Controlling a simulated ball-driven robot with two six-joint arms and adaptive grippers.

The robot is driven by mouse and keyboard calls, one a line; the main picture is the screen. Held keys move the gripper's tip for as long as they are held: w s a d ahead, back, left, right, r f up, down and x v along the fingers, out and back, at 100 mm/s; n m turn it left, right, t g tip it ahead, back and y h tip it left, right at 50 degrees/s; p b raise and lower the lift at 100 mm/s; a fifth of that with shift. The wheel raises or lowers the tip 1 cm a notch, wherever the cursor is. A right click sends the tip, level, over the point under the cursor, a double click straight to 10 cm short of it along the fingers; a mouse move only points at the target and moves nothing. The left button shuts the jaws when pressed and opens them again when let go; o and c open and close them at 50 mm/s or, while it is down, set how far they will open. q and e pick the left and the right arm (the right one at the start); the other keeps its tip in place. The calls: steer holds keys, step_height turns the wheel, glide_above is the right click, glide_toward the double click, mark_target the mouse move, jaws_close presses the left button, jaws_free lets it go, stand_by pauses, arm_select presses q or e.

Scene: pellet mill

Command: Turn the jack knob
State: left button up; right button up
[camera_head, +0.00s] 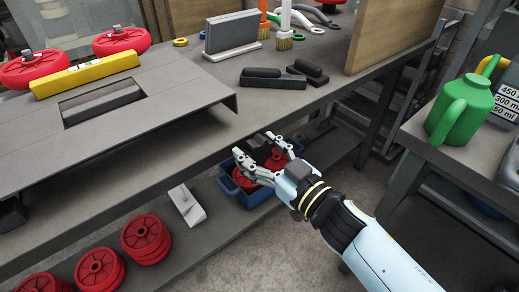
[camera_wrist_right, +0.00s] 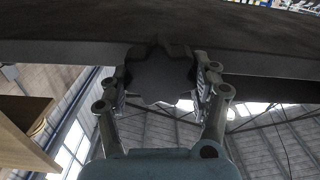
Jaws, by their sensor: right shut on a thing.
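The jack knob (camera_wrist_right: 160,78) is a dark, star-shaped knob just under the bench edge, seen in the right wrist view. In the head view a dark piece (camera_head: 259,146) sits between my fingers below the bench's front edge, though its shape is hard to make out there. My right gripper (camera_head: 257,150) is shut on the knob, with one finger on each side of it, as the right wrist view (camera_wrist_right: 164,78) also shows. The knob's far side and shaft are hidden. My left gripper is not in view.
The workbench (camera_head: 190,130) overhangs close above my gripper. A blue crate (camera_head: 243,196) with red things stands below on the lower shelf. Red wheels (camera_head: 146,238) lie on the shelf at left. The floor between is clear.

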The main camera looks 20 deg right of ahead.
steer(key=shift+n, duration=0.3)
steer(key=n, duration=0.5)
steer(key=shift+s+a+f, duration=0.1)
steer(key=shift+a, duration=0.05)
steer(key=n, duration=0.6)
steer(key=shift+a+f, duration=0.1)
steer(key=shift+f, duration=0.1)
steer(key=shift+n, duration=0.4)
steer(key=o, duration=1.2)
steer(key=shift+r, duration=0.1)
steer(key=v, duration=1.2)
steer(key=shift+r, duration=0.1)
